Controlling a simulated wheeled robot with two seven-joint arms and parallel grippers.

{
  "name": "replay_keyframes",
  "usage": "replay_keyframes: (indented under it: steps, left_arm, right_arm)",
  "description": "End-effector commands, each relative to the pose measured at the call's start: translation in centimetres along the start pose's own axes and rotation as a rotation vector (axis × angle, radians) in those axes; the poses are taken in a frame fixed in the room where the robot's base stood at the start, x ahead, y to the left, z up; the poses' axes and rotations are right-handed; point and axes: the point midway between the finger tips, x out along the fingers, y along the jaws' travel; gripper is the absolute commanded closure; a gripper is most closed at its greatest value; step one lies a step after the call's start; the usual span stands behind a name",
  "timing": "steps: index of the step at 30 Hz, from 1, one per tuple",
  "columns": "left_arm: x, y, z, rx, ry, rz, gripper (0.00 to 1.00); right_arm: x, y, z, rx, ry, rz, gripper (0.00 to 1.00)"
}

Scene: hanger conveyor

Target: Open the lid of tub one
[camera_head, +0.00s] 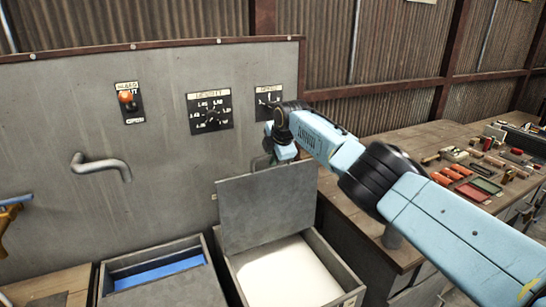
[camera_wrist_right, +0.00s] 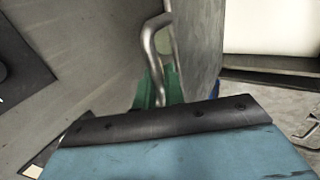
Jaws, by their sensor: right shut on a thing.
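The grey lid (camera_head: 268,205) of the right-hand tub (camera_head: 335,272) stands raised, nearly upright, at the tub's back edge. White material (camera_head: 287,272) shows inside the tub. My right gripper (camera_head: 268,159) is at the lid's top edge. In the right wrist view its green fingers (camera_wrist_right: 156,90) are shut on the bent metal lid handle (camera_wrist_right: 150,45), and the lid (camera_wrist_right: 197,50) also shows there. The fingertips are partly hidden behind the dark wrist edge. I cannot read which tub is number one. My left gripper is not in view.
A second tub (camera_head: 106,285) with blue inside stands to the left. The grey panel (camera_head: 60,110) behind carries an orange-knobbed switch (camera_head: 126,97), a dial (camera_head: 210,112) and a bent pipe (camera_head: 100,165). A cluttered workbench (camera_head: 425,140) stands right, beneath my right arm.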

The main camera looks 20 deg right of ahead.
Motion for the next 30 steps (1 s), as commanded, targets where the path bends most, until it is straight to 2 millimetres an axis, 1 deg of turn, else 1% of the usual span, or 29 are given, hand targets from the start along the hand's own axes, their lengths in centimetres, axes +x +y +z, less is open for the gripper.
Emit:
replay_keyframes:
  steps: [15, 16, 19, 30]
  left_arm:
    - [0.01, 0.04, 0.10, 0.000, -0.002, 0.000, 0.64]
    - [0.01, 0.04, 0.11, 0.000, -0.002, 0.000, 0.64]
    - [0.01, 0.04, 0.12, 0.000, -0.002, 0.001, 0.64]
    - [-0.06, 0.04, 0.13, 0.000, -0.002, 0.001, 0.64]
  right_arm:
    - [0.14, -0.17, -0.04, 0.002, 0.000, -0.003, 1.00]
    - [0.14, -0.18, -0.04, 0.002, 0.000, -0.003, 0.86]
    - [0.12, -0.16, -0.04, 0.001, 0.000, -0.003, 0.72]
    - [-0.13, -0.11, -0.02, 0.000, 0.001, -0.003, 0.72]
